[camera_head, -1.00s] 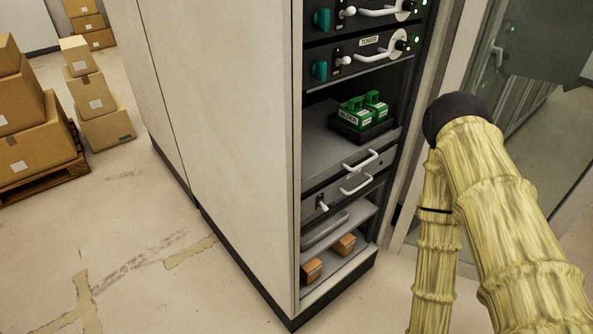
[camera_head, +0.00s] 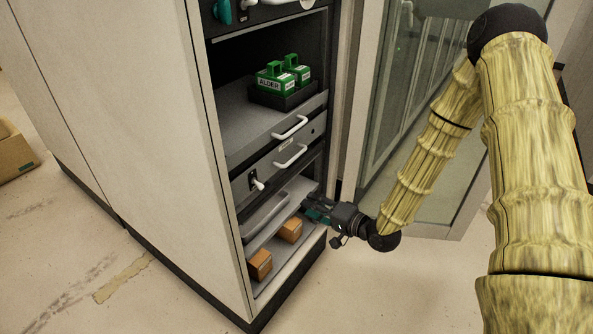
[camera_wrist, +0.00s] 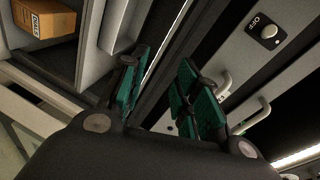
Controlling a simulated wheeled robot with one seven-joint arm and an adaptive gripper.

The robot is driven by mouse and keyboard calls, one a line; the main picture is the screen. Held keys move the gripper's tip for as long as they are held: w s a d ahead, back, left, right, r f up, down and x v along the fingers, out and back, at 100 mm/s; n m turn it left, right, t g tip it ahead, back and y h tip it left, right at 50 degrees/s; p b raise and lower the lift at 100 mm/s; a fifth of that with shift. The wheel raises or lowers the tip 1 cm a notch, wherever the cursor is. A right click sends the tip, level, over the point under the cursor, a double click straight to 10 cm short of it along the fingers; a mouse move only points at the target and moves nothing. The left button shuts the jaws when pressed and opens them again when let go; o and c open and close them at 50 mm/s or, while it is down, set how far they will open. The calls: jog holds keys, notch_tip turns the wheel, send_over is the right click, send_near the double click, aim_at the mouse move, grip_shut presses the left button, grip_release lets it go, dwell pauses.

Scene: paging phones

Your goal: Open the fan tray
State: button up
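The open rack holds two low grey drawer fronts, each with a white handle: an upper handle (camera_head: 290,127) and a lower handle (camera_head: 291,156). I cannot read which one is labelled as the fan tray. A switch (camera_head: 257,183) sits left of the lower handle; the wrist view shows a round switch (camera_wrist: 268,32) marked OFF. My gripper (camera_head: 314,211) is at the rack's front right, below the handles. In the wrist view its green fingers (camera_wrist: 160,88) are apart with nothing between them. Both handles (camera_wrist: 250,116) show beyond the right finger, apart from it.
Green blocks labelled ALDER (camera_head: 273,77) stand in a black holder above the drawers. Below are a shallow grey tray (camera_head: 250,229) and small brown boxes (camera_head: 260,265). A glass door (camera_head: 420,150) stands open on the right, behind my arm. The floor in front is clear.

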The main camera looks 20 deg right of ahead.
aim_at(296, 157)
jog(key=w+d+r+m+t+y+b, duration=0.1)
jog(key=w+d+r+t+y+b, duration=0.25)
jog(key=r, duration=0.45)
jog(key=shift+g+y, duration=0.35)
jog(key=x, duration=1)
jog(key=shift+d+r, duration=0.1)
jog(key=shift+r, duration=0.25)
grip_shut()
